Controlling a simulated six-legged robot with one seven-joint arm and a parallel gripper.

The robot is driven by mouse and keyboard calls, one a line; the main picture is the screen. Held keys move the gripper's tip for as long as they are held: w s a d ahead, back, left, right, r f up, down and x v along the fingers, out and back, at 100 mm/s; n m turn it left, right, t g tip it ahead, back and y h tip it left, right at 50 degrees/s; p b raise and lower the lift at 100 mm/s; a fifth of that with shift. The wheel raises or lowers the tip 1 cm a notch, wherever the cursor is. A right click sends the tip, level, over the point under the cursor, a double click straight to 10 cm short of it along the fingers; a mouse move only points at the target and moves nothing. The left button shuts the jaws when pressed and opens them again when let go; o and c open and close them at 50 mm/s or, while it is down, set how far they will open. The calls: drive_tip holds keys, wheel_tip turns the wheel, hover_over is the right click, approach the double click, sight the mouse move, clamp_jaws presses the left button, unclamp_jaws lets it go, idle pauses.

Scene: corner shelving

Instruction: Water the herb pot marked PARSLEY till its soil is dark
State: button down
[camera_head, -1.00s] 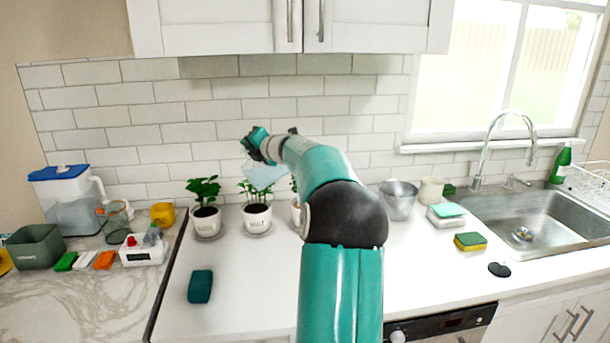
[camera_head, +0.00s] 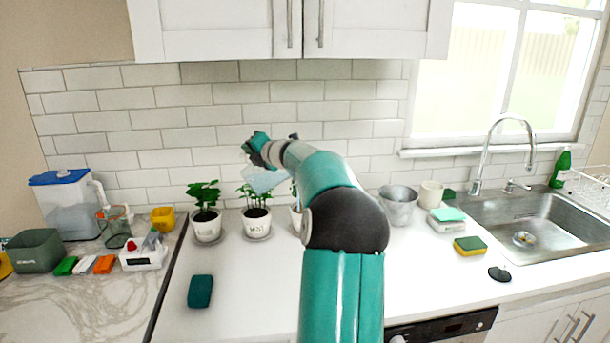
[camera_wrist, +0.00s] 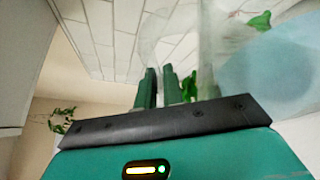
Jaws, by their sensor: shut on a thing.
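Three white herb pots stand in a row by the tiled wall in the head view. The left pot (camera_head: 207,230) has dark soil and an unreadable label. The middle pot (camera_head: 256,226) appears marked MINT. The right pot (camera_head: 296,218) is mostly hidden behind my arm, so its label and soil cannot be seen. My gripper (camera_head: 258,152) is above the middle pot, shut on a clear pale-blue vessel (camera_head: 265,180), which hangs tilted in front of the middle plant. In the wrist view, the fingers (camera_wrist: 165,88) are at its clear handle, and bluish contents (camera_wrist: 272,75) show at right.
A blue-lidded pitcher (camera_head: 68,205), a yellow cup (camera_head: 163,219) and a grey-green bin (camera_head: 35,251) stand at left. A dark teal sponge (camera_head: 200,291) lies on the open counter. A metal pail (camera_head: 398,207) and the sink (camera_head: 535,225) are at right. Cabinets hang overhead.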

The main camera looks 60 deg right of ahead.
drive_tip(key=shift+s+d+b, duration=0.15)
drive_tip(key=shift+d+b, duration=0.05)
drive_tip(key=shift+b, duration=0.9)
idle(0.7)
